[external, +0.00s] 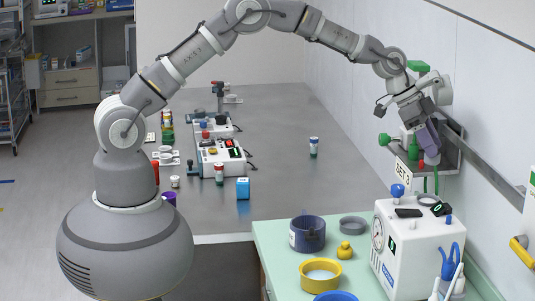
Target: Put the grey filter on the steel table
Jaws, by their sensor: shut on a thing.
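My gripper (426,124) is at the right, beside the wall rail. It is shut on a grey, slightly violet piece, which looks like the grey filter (431,141). The fingertips and the exact grip are small and partly hidden. The held piece is right in front of the wall bracket; whether it touches the bracket I cannot tell. The steel table (275,130) is the long grey top in the middle, to the left of my gripper and lower.
On the steel table stand a white device (220,157), a blue box (243,188) and a small bottle (314,147); its right half is mostly clear. Below my gripper, a white machine (415,245) stands on the green table (268,238). A grey ring (352,225) lies there too.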

